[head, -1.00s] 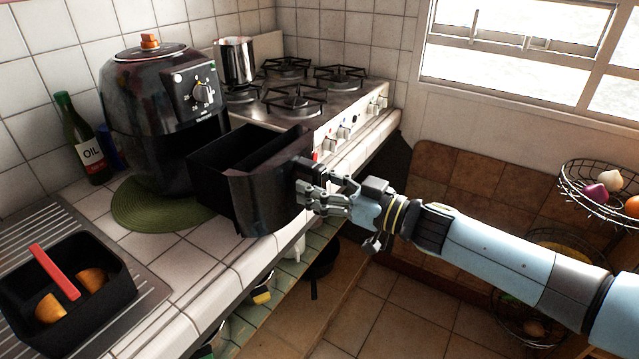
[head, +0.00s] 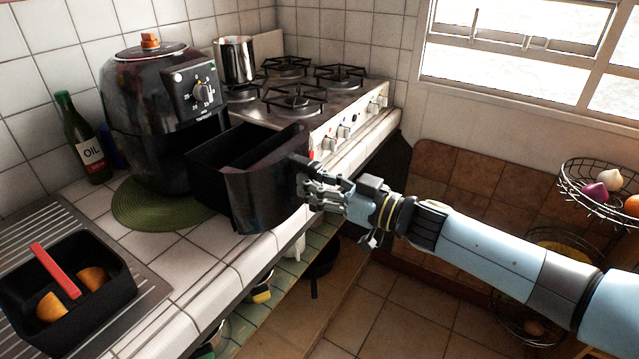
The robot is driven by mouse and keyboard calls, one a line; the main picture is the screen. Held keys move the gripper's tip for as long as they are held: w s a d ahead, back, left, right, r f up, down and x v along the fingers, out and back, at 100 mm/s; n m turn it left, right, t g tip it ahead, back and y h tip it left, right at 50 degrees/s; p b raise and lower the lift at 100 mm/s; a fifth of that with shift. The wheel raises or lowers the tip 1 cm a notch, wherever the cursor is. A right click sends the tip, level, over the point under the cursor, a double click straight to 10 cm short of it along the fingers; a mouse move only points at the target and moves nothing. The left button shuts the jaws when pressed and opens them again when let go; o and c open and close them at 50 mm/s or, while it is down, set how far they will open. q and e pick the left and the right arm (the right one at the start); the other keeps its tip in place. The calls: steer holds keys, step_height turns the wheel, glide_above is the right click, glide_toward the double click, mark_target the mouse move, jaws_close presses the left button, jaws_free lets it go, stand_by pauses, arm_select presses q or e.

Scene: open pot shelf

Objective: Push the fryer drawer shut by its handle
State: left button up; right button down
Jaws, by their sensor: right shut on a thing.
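The black air fryer (head: 150,95) stands on a round green mat on the tiled counter. Its black drawer (head: 262,190) is pulled out to the right, open at the top, and overhangs the counter's front edge. My right gripper (head: 312,188) is shut on the drawer handle (head: 299,161) at the drawer's front face. The fingers hide most of the handle. My left gripper is not in view.
A black basket (head: 112,297) with a red handle and orange food sits at the lower left. An oil bottle (head: 82,140) stands left of the fryer. The stove (head: 325,115) with a metal pot (head: 237,62) is behind the drawer.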

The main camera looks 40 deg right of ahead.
glide_toward(219, 147)
steer(key=b+x, duration=0.4)
steer(key=x, duration=0.3)
steer(key=shift+w+a+f+b, duration=0.1)
steer(key=shift+w+b, duration=0.2)
steer(key=shift+b, duration=0.05)
steer(key=shift+w+a, duration=0.15)
steer(key=shift+w, duration=0.2)
steer(key=shift+w+r, duration=0.15)
steer(key=shift+r, duration=0.1)
steer(key=shift+w+a, duration=0.1)
steer(key=shift+w+f, duration=0.1)
steer(key=c, duration=1.7)
jaws_free()
steer(key=shift+w+a, duration=0.1)
steer(key=o, duration=0.7)
steer(key=shift+s, duration=0.25)
steer(key=shift+c, duration=0.2)
